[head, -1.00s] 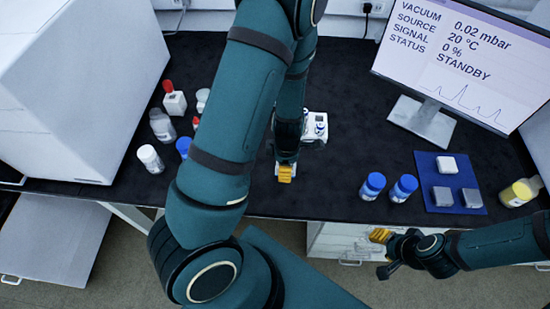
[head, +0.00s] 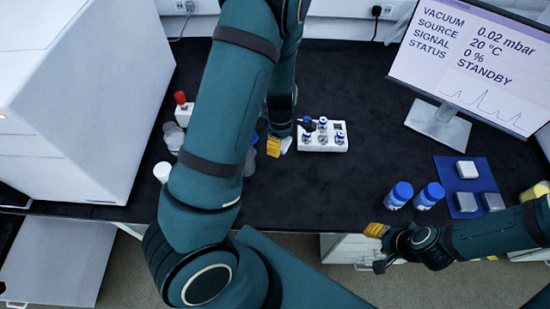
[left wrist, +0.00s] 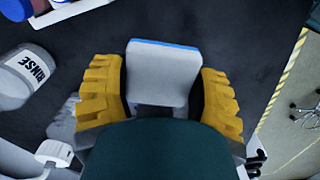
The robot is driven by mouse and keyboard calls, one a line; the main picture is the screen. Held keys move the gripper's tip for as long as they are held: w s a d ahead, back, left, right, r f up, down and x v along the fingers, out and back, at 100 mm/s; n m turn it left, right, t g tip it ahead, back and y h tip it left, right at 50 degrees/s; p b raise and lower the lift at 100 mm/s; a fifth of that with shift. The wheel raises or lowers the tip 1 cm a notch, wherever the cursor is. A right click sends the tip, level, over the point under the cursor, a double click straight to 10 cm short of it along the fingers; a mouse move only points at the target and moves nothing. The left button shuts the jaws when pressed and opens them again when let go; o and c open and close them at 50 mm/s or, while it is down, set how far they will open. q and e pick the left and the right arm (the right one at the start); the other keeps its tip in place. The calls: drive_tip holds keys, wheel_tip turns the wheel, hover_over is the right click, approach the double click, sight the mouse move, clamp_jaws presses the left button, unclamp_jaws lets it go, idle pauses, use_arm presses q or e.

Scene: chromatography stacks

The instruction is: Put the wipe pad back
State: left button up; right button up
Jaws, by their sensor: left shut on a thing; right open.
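The wipe pad (left wrist: 163,72), a pale grey-white slab with a blue edge, is held between the yellow fingers of my left gripper (left wrist: 160,92) in the left wrist view. In the head view, my left gripper (head: 275,146) hangs over the black bench, just left of the white vial rack, with a pale bit of the pad (head: 286,145) showing beside its yellow finger. My left arm hides part of the bench. My right gripper (head: 378,246) is open and empty in front of the bench edge at the right.
A white rack (head: 340,147) holds several vials. Two blue-capped bottles (head: 398,195) stand near the front edge. A blue mat (head: 480,177) carries one white and two grey blocks. A monitor (head: 465,60) stands behind. A RINSE bottle (left wrist: 28,72) is left of my left gripper.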

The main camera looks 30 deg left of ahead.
use_arm(q)
drive_tip(key=b, duration=0.1)
hover_over(279, 161)
wheel_tip(279, 161, down, 5)
drive_tip(key=shift+d+r, duration=0.1)
drive_tip(key=shift+f+b, duration=0.55)
drive_tip(key=shift+f, duration=1.85)
drive_tip(key=shift+s, duration=0.1)
drive_tip(key=shift+f, duration=0.1)
drive_tip(key=o, duration=0.9)
drive_tip(key=shift+c, duration=0.2)
